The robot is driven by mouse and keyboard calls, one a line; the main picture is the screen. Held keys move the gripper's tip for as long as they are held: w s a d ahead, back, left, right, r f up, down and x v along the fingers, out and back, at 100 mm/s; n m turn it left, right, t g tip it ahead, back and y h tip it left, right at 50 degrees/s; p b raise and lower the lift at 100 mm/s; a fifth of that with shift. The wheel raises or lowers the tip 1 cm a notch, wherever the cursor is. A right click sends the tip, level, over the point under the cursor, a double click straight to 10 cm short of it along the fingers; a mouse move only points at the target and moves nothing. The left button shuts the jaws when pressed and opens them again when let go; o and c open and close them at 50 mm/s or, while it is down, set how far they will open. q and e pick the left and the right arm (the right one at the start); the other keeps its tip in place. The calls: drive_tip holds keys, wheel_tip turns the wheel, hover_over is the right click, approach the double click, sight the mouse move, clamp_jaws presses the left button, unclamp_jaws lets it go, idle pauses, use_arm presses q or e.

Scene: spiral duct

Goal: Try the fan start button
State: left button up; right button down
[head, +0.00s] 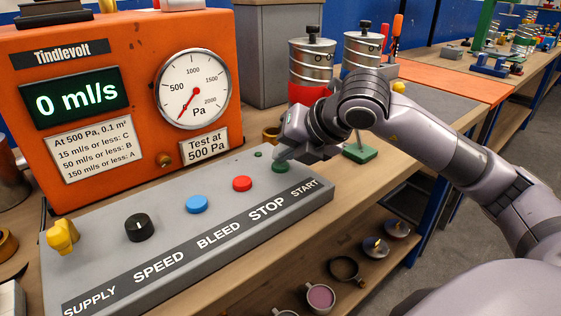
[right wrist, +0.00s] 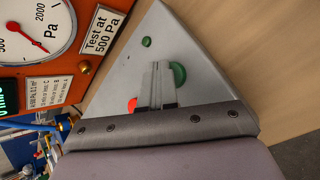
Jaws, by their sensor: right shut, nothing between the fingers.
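The green start button (head: 281,167) sits at the right end of the sloped grey control panel (head: 110,257), above the word START. My right gripper (head: 279,157) is shut and empty, with its tips right at the button and partly covering it. In the right wrist view the closed fingers (right wrist: 158,72) lie just left of the green button (right wrist: 179,74). I cannot tell whether they touch it. A small dark green lamp (head: 258,154) sits behind the button. The display (head: 77,104) reads 0 ml/s, and the gauge needle (head: 188,105) points to the low end. My left gripper is not in view.
The panel also has a red stop button (head: 242,183), a blue bleed button (head: 197,204), a black speed knob (head: 139,228) and a yellow supply knob (head: 62,236). The orange tester (head: 130,30) stands behind. Metal duct pieces (head: 312,60) and a green-based stand (head: 360,153) are near my right arm.

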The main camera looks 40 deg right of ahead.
sight(285, 165)
drive_tip(key=shift+r+p, duration=0.35)
drive_tip(key=shift+r, duration=0.4)
drive_tip(key=shift+r+p, duration=1.75)
drive_tip(key=shift+r, duration=0.8)
drive_tip(key=shift+f, duration=0.1)
